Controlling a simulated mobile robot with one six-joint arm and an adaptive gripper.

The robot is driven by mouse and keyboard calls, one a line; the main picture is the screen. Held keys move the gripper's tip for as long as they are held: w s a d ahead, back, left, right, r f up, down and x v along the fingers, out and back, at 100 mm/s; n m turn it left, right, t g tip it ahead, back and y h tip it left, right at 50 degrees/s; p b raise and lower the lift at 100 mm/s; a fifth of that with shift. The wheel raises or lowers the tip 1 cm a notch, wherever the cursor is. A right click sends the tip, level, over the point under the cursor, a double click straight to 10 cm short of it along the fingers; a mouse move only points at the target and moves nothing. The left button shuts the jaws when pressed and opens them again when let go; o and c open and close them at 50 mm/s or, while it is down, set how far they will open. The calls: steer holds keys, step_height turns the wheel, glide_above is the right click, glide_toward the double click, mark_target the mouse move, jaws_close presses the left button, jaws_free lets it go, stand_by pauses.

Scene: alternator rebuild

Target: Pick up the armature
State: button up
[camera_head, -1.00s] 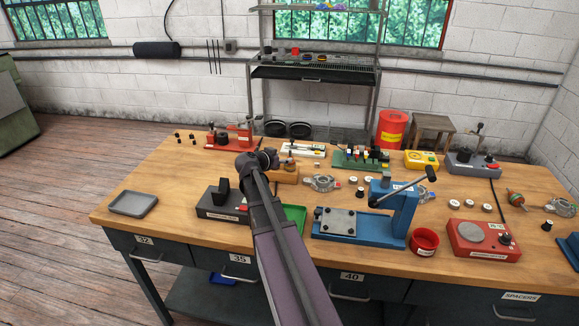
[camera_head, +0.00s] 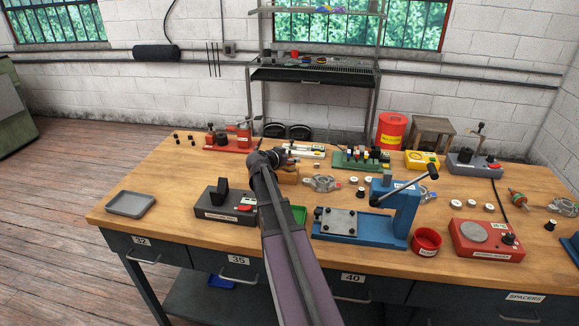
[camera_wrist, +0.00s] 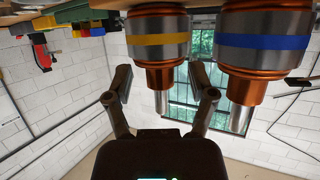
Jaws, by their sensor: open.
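In the wrist view, two armature-like cylinders hang large and close at the top: one with a yellow band (camera_wrist: 160,40) and one with a blue band (camera_wrist: 258,42). Both have grey bodies, copper-coloured ends and bare metal shafts. My gripper (camera_wrist: 161,78) is open; its fingers appear either side of the yellow-banded one's shaft, but I cannot tell the depth or any contact. A smaller red-and-green shafted part (camera_head: 516,198) lies at the far right.
The workbench (camera_head: 140,180) is crowded. A blue press (camera_head: 397,210) stands right of my arm, and a black tester (camera_head: 222,203) at its left.

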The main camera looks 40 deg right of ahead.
steer(key=shift+c, duration=0.2)
jaws_close()
steer(key=shift+r, duration=0.1)
stand_by(0.5)
step_height(320, 180, up, 10)
steer(key=p, duration=1)
steer(key=shift+d, duration=0.1)
stand_by(0.7)
